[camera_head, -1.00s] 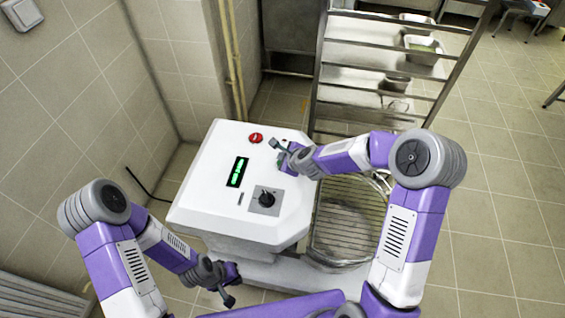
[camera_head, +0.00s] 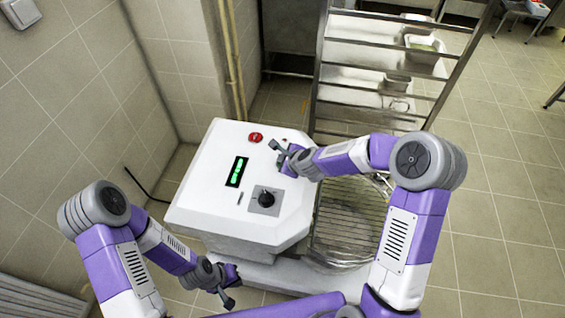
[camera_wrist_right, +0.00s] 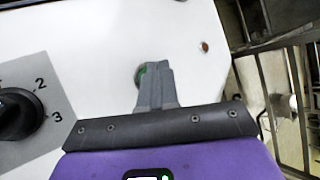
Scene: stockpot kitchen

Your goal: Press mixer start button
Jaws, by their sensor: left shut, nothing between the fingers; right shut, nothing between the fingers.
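The mixer (camera_head: 205,200) has a white top panel with a red button (camera_head: 256,138), a green lit display (camera_head: 237,172) and a black dial (camera_head: 267,199). The dial (camera_wrist_right: 18,114) also shows at the left of the right wrist view. My right gripper (camera_head: 277,149) is shut and empty over the panel's right side. In the right wrist view, a green button (camera_wrist_right: 141,74) is mostly hidden behind its fingertips (camera_wrist_right: 155,70); I cannot tell whether they touch it. My left gripper (camera_head: 228,303) is shut and empty, low in front of the mixer.
A wire guard and bowl (camera_head: 345,225) sit at the mixer's right, under my right arm. A metal rack (camera_head: 375,60) with containers stands behind. A tiled wall (camera_head: 75,95) is at the left. Open floor (camera_head: 510,180) lies to the right.

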